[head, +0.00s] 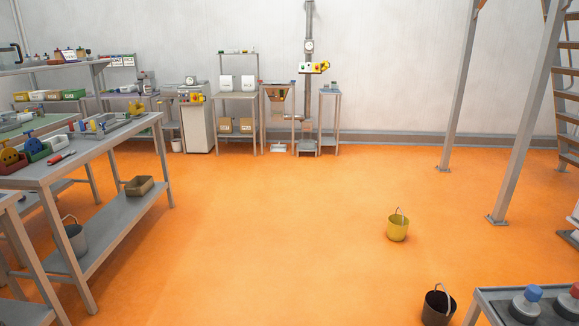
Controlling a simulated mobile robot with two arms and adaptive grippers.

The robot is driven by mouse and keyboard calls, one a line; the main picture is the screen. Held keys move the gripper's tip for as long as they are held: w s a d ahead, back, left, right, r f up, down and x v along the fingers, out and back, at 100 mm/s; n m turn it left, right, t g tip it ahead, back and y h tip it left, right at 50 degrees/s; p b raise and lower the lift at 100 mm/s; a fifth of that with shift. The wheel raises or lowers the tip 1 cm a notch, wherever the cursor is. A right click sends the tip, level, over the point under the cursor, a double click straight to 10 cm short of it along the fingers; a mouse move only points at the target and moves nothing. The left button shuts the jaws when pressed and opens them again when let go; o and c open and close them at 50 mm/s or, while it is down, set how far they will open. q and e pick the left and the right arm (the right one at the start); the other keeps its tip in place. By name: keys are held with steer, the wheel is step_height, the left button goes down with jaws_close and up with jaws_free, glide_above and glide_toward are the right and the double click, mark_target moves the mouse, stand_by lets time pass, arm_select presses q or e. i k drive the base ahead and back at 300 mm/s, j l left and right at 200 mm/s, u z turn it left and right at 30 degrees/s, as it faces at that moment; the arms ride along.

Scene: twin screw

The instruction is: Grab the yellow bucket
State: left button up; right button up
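The yellow bucket (398,229) stands upright on the orange floor, right of the middle of the head view. Its thin handle stands up above the rim. Nothing touches it and nothing hides it. Neither of my grippers shows in the head view.
A dark bucket (437,307) stands nearer, beside a small table (490,306) with bottles at the lower right. A long workbench (90,160) with tools is at the left. Metal posts (527,125) and stairs are at the right. The floor (270,220) in the middle is clear.

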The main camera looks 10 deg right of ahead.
mark_target(398, 223)
steer(key=i+l+z, duration=0.15)
steer(key=i+z, duration=0.15)
steer(key=i, duration=0.9)
steer(key=i+j+z, duration=0.15)
steer(key=i+z, duration=0.15)
steer(key=i, duration=0.9)
steer(key=i+z, duration=0.35)
steer(key=i, duration=0.2)
steer(key=i+z, duration=0.3)
steer(key=i, duration=0.2)
steer(key=i+j+z, duration=0.35)
steer(key=i, duration=0.15)
steer(key=i+j+z, duration=0.35)
steer(key=i, duration=0.15)
